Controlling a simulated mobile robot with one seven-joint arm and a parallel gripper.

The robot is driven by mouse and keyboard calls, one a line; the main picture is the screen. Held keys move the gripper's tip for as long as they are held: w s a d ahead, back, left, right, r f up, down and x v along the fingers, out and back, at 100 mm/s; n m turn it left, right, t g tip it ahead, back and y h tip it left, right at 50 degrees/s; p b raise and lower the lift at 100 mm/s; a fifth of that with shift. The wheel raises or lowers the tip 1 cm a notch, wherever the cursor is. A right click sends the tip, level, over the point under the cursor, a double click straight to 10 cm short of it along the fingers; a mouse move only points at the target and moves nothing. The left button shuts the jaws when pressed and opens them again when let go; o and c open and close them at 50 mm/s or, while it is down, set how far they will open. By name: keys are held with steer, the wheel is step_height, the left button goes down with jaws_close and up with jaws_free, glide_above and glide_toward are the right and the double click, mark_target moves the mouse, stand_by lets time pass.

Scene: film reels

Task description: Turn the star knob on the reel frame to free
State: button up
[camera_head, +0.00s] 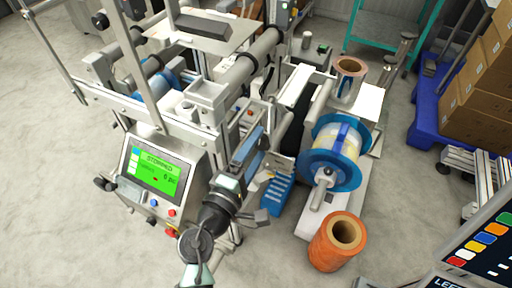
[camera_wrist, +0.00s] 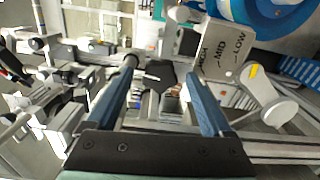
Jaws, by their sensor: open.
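A dark star knob (camera_wrist: 159,76) shows in the wrist view, between my fingertips in the picture. I cannot tell how far beyond the tips it lies, and any marking for its free position is not readable. My gripper (camera_wrist: 160,70) is open, with a blue finger on each side and nothing held. In the head view my gripper (camera_head: 256,146) is left of the reel frame (camera_head: 312,222), which carries a blue-flanged reel (camera_head: 318,168). I cannot make out the star knob in the head view.
A plate (camera_wrist: 226,50) marked HIGH, MID, LOW and a grey lever (camera_wrist: 265,97) with a yellow mark sit right of the knob. A machine with a green STOPPED screen (camera_head: 157,174) stands left. An orange roll (camera_head: 332,246) and a blue slotted part (camera_head: 276,192) are close by.

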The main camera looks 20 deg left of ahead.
steer(key=s, duration=1.2)
steer(key=shift+s+a, duration=0.25)
steer(key=shift+s, duration=0.15)
